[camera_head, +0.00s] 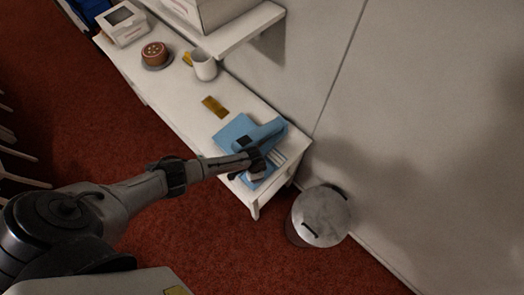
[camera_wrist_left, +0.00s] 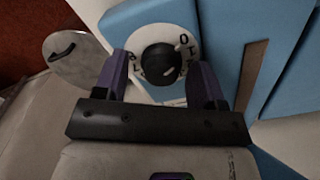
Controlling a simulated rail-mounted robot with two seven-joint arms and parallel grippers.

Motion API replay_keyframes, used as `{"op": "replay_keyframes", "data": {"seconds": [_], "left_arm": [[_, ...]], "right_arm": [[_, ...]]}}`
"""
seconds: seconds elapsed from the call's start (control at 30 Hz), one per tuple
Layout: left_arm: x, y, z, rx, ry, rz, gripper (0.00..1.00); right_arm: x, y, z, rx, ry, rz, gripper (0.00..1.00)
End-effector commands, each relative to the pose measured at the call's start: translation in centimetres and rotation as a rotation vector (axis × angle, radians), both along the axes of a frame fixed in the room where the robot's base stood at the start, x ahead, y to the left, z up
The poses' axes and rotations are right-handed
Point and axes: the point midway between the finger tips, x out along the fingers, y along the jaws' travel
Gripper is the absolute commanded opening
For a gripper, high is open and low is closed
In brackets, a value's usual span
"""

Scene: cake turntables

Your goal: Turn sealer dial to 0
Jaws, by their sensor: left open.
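The blue sealer (camera_head: 237,131) stands at the near end of the white table. Its dial (camera_wrist_left: 160,60) shows in the left wrist view as a round black knob on a white disc with black characters. A 0 is at the disc's upper right. A short white mark on the knob lies at its lower right, away from the 0. My left gripper (camera_wrist_left: 157,76) is open, with one purple finger on each side of the dial. I cannot tell whether the fingers touch the knob. In the head view my left gripper (camera_head: 255,165) covers the dial. My right gripper is out of view.
A lidded metal bin (camera_head: 322,217) stands on the floor beside the table end. A gold packet (camera_head: 215,106), a white mug (camera_head: 204,66), a cake (camera_head: 154,53) and a white box (camera_head: 123,23) are farther along the table. A wall shelf (camera_head: 236,33) overhangs its far part.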

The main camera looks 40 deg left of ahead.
Motion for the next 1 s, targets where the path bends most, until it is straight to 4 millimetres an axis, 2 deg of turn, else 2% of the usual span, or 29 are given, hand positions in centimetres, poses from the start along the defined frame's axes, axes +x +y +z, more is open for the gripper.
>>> {"op": "replay_keyframes", "data": {"seconds": [0.03,0.1,0.33,0.37,0.4,0.6,1.0], "left_arm": [[0.3,0.3,-0.3,0.005,-0.005,-0.089,0.66],[0.2,0.3,-0.3,0.005,-0.004,-0.215,0.66],[0.2,0.2,-0.3,0.003,-0.003,-0.625,0.66],[0.2,0.2,0.3,0.001,-0.003,-0.651,0.66],[0.1,0.1,1.6,-0.002,-0.003,-0.641,0.66],[0.1,0.1,5.4,-0.001,-0.003,-0.636,0.66],[0.1,0.0,12.9,-0.001,-0.004,-0.634,0.66]], "right_arm": [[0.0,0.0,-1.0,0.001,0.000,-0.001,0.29],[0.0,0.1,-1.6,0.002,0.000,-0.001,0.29],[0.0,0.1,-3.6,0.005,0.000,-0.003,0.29],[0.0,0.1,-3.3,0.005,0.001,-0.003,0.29],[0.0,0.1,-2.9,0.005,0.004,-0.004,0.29],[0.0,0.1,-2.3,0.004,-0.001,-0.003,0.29],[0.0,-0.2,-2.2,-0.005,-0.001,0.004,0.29]]}}
